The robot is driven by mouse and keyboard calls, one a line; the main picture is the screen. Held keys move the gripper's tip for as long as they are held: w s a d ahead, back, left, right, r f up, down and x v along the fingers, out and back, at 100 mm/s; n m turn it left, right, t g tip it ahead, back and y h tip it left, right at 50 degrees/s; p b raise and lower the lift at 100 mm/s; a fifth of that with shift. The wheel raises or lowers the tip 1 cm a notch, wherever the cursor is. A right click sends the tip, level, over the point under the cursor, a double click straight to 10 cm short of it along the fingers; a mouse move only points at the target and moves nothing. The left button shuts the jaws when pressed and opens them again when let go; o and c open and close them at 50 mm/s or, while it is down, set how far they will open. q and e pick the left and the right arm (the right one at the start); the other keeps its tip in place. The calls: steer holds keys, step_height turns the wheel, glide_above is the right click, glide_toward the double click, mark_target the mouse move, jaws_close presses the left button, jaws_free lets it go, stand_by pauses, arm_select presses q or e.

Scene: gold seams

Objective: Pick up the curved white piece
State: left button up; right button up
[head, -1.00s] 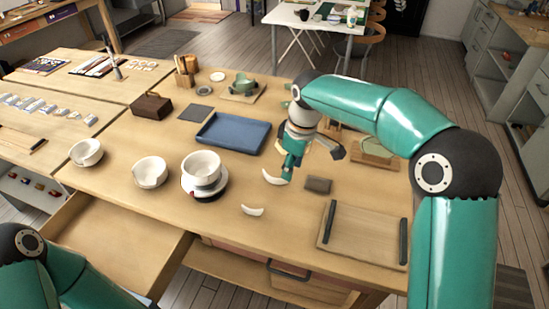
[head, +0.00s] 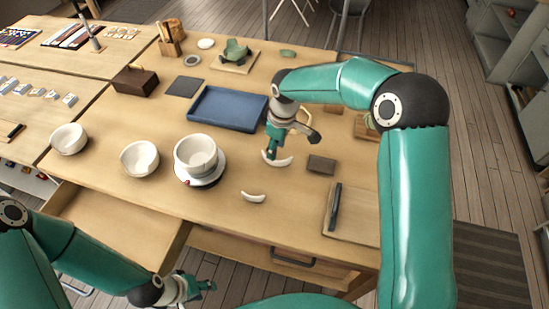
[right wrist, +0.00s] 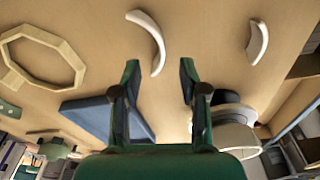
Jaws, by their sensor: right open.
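Two curved white pieces lie on the wooden table. The larger curved white piece (head: 284,162) is right under my right gripper (head: 271,155); the smaller white piece (head: 253,197) lies nearer the front edge. In the right wrist view my right gripper (right wrist: 159,72) is open and empty. The larger piece (right wrist: 152,35) lies ahead of its fingertips, one end reaching near the gap between them; I cannot tell whether they touch. The smaller piece (right wrist: 258,42) is off to the right. My left gripper (head: 196,287) is low, in front of the table, its fingers too small to judge.
A stack of white bowls (head: 196,153), another white bowl (head: 139,157) and a blue tray (head: 228,108) stand left of the right gripper. A dark block (head: 321,164) lies close on its right, and a wooden board (head: 350,226) is at the front right. An open drawer (head: 122,223) sticks out front left.

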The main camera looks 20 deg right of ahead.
steer(key=shift+f, duration=0.65)
step_height(320, 180, down, 4)
steer(key=shift+w+r+p, duration=0.1)
steer(key=shift+w+p, duration=0.05)
steer(key=shift+p, duration=0.7)
steer(key=shift+w+a+f, duration=0.1)
steer(key=shift+a+f, duration=0.05)
steer(key=shift+f, duration=0.5)
jaws_close()
